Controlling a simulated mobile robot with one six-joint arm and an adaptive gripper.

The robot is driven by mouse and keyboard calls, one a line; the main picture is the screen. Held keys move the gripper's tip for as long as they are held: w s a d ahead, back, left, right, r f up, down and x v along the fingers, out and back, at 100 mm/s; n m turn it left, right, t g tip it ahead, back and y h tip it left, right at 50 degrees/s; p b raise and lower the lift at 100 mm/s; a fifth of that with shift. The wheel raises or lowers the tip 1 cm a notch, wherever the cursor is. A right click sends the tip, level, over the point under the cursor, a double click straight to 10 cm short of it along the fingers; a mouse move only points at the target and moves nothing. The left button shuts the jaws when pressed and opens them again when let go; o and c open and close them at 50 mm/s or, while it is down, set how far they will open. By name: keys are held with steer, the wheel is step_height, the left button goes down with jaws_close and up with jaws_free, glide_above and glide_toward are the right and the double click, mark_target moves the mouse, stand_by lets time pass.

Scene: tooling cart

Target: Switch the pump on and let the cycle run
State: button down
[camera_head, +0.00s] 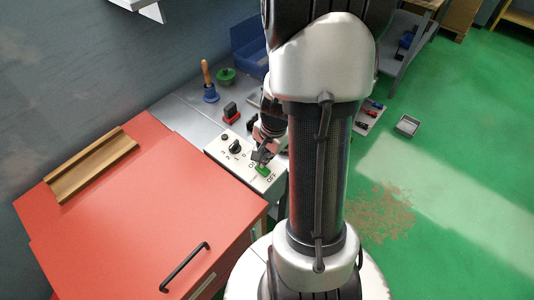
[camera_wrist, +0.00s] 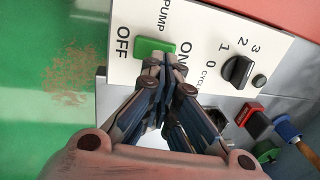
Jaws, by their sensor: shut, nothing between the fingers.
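A pale control panel (camera_head: 221,148) sits beside the red cabinet; it fills the top of the wrist view (camera_wrist: 190,22). Its green PUMP rocker switch (camera_wrist: 150,46) lies between the words OFF and ON; it also shows in the head view (camera_head: 263,171). My gripper (camera_wrist: 155,63) is shut and empty, its fingertips at the edge of the green switch towards ON. I cannot tell whether they touch it or which side is pressed. A black CYCLE knob (camera_wrist: 238,70) with marks 0 to 3 is apart from the fingers; its pointer is unclear.
A small dark round part (camera_wrist: 259,81) is beside the knob. A red-and-black block (camera_head: 230,112), a wooden-handled blue tool (camera_head: 208,82) and a green knob-like part (camera_head: 226,75) stand behind the panel. The red cabinet (camera_head: 130,220) fills the left.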

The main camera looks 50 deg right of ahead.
steer(key=shift+f, duration=0.2)
steer(key=shift+w+a+f, duration=0.1)
steer(key=shift+w+f, duration=0.15)
steer(key=shift+f, duration=0.15)
steer(key=shift+s, duration=0.15)
steer(key=shift+s+b, duration=0.45)
steer(key=shift+s, duration=0.3)
steer(key=shift+w+r, duration=0.1)
steer(key=shift+r, duration=0.1)
